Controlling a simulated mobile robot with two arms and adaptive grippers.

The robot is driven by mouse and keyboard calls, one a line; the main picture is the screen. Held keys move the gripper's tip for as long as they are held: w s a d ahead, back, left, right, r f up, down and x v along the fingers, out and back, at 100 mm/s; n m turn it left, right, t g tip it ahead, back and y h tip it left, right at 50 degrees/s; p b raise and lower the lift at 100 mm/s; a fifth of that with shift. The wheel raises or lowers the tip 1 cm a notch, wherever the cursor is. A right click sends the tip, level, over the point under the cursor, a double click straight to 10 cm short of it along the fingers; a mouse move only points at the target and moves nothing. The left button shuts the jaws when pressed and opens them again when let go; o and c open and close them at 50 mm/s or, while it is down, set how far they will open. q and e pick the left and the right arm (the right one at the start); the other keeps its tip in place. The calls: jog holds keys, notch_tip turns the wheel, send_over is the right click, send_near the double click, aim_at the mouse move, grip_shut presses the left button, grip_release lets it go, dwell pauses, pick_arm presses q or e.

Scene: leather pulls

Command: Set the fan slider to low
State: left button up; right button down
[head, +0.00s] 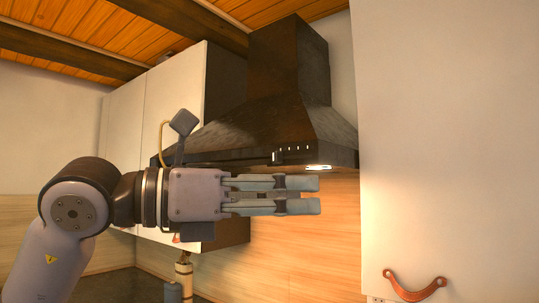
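The dark range hood (285,105) hangs on the wall between the white cabinets. The fan slider (277,157) looks like a small dark knob on the hood's front strip, left of a row of small light marks. Its exact setting is too small to tell. My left gripper (319,194) is in front of and below the hood's lower edge, pointing right. My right gripper is not in view.
A lit lamp (318,168) is under the hood's edge. A tall white cabinet door (450,130) with a leather pull (414,287) stands at the right. White wall cabinets (172,88) are at the left. A bottle-like object (183,270) stands on the dark counter (130,287).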

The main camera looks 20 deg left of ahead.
aim_at(274, 155)
pick_arm(q)
jog(key=s+a+r+n+t+y, duration=0.2)
jog(key=a+r+n+t+y, duration=0.45)
jog(key=a, duration=0.65)
jog(key=shift+m+g+y, duration=0.25)
jog(key=shift+m+y, duration=0.4)
jog(key=shift+m, duration=0.1)
jog(key=p+x, duration=0.2)
jog(key=x, duration=0.6)
jog(key=p+x, duration=0.3)
jog(key=x, duration=0.6)
jog(key=shift+r, duration=0.25)
jog(key=shift+c, duration=0.6)
grip_shut()
jog(key=shift+d, duration=0.1)
